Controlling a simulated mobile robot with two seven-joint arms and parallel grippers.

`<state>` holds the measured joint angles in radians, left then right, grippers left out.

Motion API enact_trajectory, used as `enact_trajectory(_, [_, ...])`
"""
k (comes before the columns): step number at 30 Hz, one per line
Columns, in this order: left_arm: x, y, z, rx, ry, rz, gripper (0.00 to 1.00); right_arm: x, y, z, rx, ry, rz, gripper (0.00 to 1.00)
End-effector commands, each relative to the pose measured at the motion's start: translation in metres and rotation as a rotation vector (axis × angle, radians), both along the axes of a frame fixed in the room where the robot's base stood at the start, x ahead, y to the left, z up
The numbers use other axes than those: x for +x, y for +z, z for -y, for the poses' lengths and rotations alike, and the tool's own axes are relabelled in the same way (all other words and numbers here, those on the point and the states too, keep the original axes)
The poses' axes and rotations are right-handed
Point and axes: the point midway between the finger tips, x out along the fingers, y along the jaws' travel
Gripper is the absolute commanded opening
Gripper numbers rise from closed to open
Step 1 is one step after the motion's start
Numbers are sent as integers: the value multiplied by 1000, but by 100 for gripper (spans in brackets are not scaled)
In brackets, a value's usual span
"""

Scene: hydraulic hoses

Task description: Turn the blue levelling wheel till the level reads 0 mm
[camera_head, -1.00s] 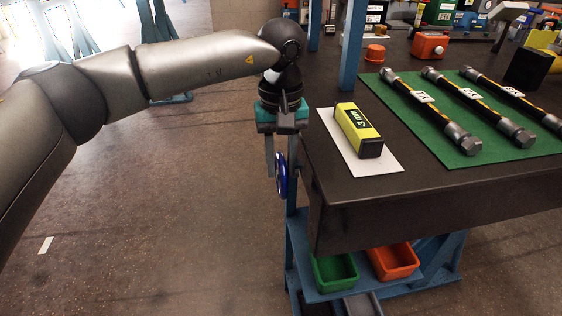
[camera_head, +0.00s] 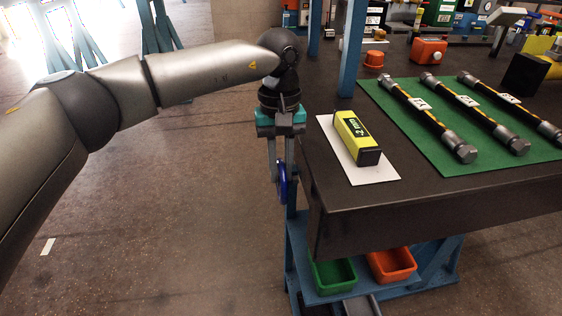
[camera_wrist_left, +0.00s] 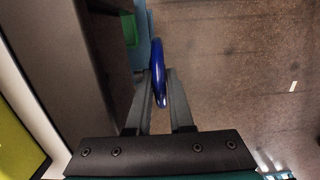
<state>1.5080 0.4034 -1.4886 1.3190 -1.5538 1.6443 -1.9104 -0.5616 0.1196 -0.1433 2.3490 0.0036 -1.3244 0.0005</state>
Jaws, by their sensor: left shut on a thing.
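The blue levelling wheel (camera_head: 283,182) stands on edge beside the left end of the dark bench, at the blue leg. My left gripper (camera_head: 280,178) points down from above, shut on the wheel's rim. In the left wrist view the blue rim (camera_wrist_left: 158,62) runs between the two grey fingers (camera_wrist_left: 158,95). The yellow-green level (camera_head: 357,138) lies on a white sheet (camera_head: 378,176) on the bench top. Its small dark display looks like 2 mm, though the digit is small. My right gripper is out of view.
Several dark hoses with metal ends lie on a green mat (camera_head: 440,148) right of the level. A green bin (camera_head: 333,272) and an orange bin (camera_head: 392,264) sit on the lower shelf. Floor left of the bench is open. A blue post (camera_head: 352,48) rises behind the level.

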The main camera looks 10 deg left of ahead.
Motion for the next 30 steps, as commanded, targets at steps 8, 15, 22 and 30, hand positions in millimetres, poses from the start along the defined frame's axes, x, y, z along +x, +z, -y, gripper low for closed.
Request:
enact_trajectory(8, [5, 1, -2, -35, 4, -117, 0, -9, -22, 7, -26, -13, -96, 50])
enact_trajectory(15, [8, -1, -3, -61, 5, -198, 0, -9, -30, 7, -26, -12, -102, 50])
enact_trajectory(22, [9, -1, -3, -81, 2, -252, 0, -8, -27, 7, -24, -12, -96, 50])
enact_trajectory(30, [9, -1, -3, -88, 0, -264, 0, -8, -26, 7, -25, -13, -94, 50])
